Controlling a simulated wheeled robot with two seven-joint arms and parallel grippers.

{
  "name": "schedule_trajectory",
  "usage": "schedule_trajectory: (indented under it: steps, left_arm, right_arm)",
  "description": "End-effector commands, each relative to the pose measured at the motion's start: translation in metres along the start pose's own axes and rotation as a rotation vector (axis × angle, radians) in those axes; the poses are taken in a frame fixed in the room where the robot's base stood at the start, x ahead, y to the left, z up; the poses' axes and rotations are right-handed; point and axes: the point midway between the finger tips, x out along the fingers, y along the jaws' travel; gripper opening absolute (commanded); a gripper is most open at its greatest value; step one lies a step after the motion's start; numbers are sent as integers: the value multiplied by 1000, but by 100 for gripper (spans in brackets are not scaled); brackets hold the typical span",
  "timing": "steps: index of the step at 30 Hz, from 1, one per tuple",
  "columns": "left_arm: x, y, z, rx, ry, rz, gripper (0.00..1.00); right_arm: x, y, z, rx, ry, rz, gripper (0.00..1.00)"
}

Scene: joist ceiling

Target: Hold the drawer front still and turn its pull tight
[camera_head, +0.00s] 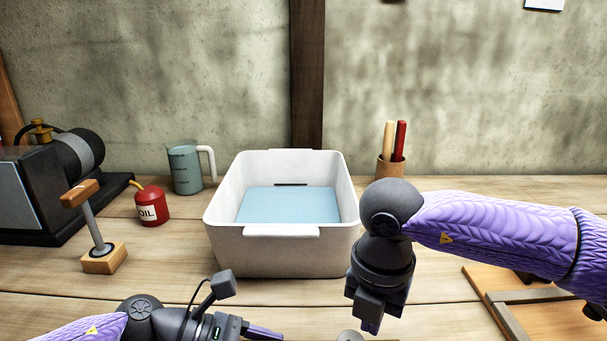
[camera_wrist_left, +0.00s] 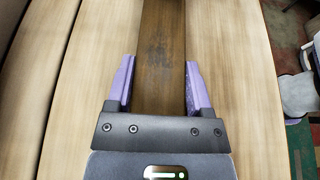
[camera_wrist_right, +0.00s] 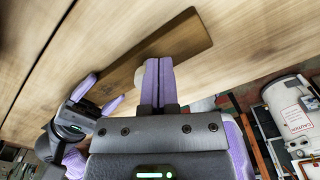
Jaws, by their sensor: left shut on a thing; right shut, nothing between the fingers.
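The drawer front is a flat brown board (camera_wrist_left: 160,60) that runs between my left gripper's purple fingers (camera_wrist_left: 159,88), which are shut on it. In the right wrist view the drawer front (camera_wrist_right: 185,40) lies slantwise over the bench, with my left gripper (camera_wrist_right: 96,94) at its left end. The pull is a pale round knob (camera_wrist_right: 141,74), partly hidden behind my right gripper's fingers (camera_wrist_right: 158,66). Those fingers are shut together and empty, just beside the knob.
A white bin (camera_head: 265,260) with a light-blue bottom stands mid-bench. To its left are a measuring jug (camera_head: 186,168), a red oil can (camera_head: 150,207), a wooden-handled tool on a block (camera_head: 103,258) and a grinder (camera_head: 70,160). A pen cup (camera_head: 390,168) and wooden frame (camera_head: 540,315) are right.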

Motion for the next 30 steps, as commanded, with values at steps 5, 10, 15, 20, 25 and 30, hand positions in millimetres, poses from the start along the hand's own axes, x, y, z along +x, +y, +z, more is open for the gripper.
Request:
schedule_trajectory:
  steps: [5,10,15,20,25,30]
  left_arm:
    - [0,-1,0,1,0,-3,0]
    - [0,-1,0,1,0,-5,0]
    - [0,-1,0,1,0,-6,0]
    - [1,-1,0,1,0,-6,0]
    - [1,-1,0,1,0,-6,0]
    - [1,-1,0,1,0,-6,0]
  right_arm:
    - [-31,1,0,0,-5,3,0]
    - [-52,0,0,0,-4,3,0]
    - [-56,0,0,0,-3,3,0]
    - [-58,7,0,-2,-4,3,0]
    - [-64,27,-2,0,-4,3,0]
    - [-42,26,-2,1,-3,1,0]
